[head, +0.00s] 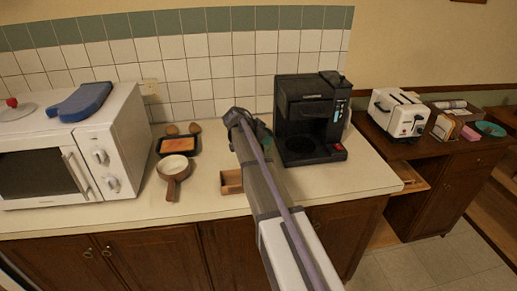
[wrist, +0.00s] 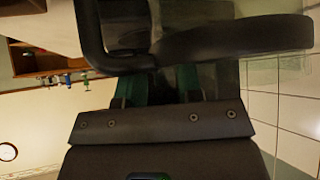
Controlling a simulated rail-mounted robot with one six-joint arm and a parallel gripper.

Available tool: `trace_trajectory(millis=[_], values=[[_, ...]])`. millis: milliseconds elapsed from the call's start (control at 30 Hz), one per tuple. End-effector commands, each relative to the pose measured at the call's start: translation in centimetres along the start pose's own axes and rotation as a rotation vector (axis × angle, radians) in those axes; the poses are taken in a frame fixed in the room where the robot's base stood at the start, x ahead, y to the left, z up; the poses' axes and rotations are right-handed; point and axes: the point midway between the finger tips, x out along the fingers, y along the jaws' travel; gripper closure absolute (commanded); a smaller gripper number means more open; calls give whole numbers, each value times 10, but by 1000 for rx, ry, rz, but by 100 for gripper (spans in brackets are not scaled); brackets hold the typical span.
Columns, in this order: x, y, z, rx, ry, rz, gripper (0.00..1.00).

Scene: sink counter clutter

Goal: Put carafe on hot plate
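The carafe (wrist: 230,38) fills the upper part of the wrist view, with a black curved handle and clear glass. A dark part of it lies between the green-padded fingers of my gripper (wrist: 160,88), which appear closed on it. In the head view my arm hides most of the gripper and carafe; a teal bit (head: 264,133) shows beside the arm, left of the coffee machine. The black coffee machine (head: 299,103) stands on the counter. Its hot plate (head: 303,149) is bare, at the bottom of the open bay.
A white microwave (head: 112,150) stands at the left. A brown pan (head: 174,170), an orange-filled tray (head: 178,145) and a small wooden box (head: 231,182) lie left of my arm. A white toaster (head: 399,113) is on the right cabinet. Counter right of the machine is clear.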

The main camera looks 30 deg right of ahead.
Motion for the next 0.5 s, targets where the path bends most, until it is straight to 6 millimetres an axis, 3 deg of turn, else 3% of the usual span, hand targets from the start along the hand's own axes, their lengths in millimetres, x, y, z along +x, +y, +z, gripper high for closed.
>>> trace_trajectory(millis=[333,500], values=[[0,0,0,0,0,0,100],[0,0,1,0,-1,0,100]])
